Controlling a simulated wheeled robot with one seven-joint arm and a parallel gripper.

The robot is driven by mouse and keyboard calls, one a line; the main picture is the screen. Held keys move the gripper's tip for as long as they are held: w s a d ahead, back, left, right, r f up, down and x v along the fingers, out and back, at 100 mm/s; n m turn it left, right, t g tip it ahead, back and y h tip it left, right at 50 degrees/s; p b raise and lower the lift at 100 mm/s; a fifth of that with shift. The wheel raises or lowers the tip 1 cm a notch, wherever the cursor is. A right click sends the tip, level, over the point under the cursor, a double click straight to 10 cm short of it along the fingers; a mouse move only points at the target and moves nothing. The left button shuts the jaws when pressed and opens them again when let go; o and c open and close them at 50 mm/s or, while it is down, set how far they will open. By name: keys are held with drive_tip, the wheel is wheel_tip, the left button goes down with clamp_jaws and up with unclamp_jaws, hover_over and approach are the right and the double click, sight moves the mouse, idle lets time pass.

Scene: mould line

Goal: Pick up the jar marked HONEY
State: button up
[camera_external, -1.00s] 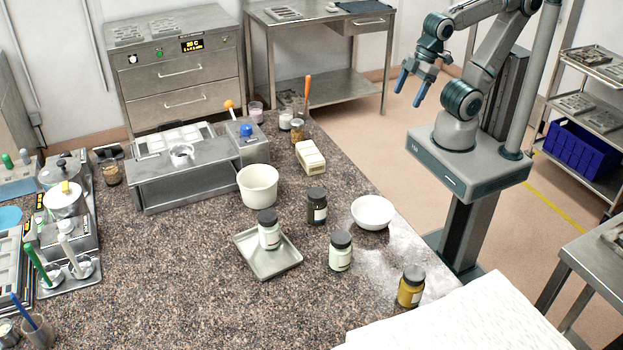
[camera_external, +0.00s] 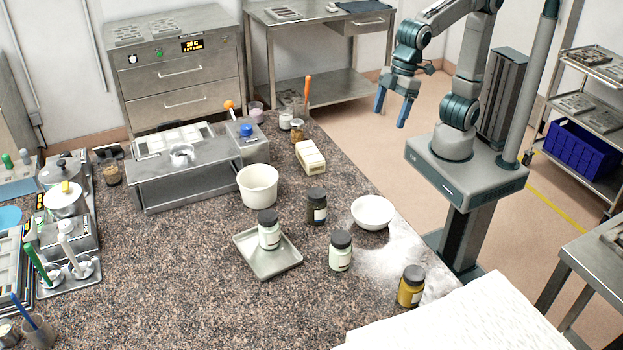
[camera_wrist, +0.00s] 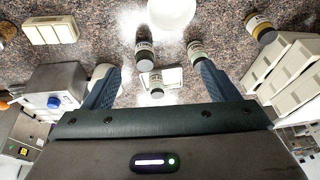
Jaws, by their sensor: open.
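Four jars with dark lids stand on the speckled counter (camera_external: 200,270); no label can be read, so I cannot tell which is marked HONEY. An amber-yellow jar (camera_external: 411,288) is near the front right edge, and at top right in the wrist view (camera_wrist: 262,30). A dark jar (camera_external: 316,208) stands left of the white bowl. A pale jar (camera_external: 340,252) stands in front of it. Another pale jar (camera_external: 269,232) stands in a shallow metal tray (camera_external: 258,270). My gripper (camera_external: 391,118) is open and empty, raised off the counter's right side, apart from all jars.
A white bowl (camera_external: 373,212) and a white tub (camera_external: 258,187) stand near the jars. A cream block (camera_external: 311,157) and a metal unit (camera_external: 185,180) are farther back. White ridged surface (camera_external: 460,318) lies at front right, close to the amber jar.

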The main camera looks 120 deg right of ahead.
drive_tip(key=w+a+f+b, duration=0.2)
drive_tip(key=w+a, duration=0.2)
drive_tip(key=a, duration=0.3)
drive_tip(key=w+a+f+b, duration=0.1)
drive_tip(key=w+a+f, duration=0.25)
drive_tip(key=a, duration=0.35)
drive_tip(key=n+b, duration=0.1)
drive_tip(key=b, duration=0.2)
approach(415, 273)
drive_tip(key=p+x, duration=0.1)
drive_tip(key=x, duration=0.5)
drive_tip(key=shift+w+d+f, duration=0.15)
drive_tip(key=shift+f, duration=0.2)
drive_tip(key=shift+p+x, duration=0.75)
drive_tip(key=shift+x, duration=2.05)
drive_tip(key=c, duration=1.2)
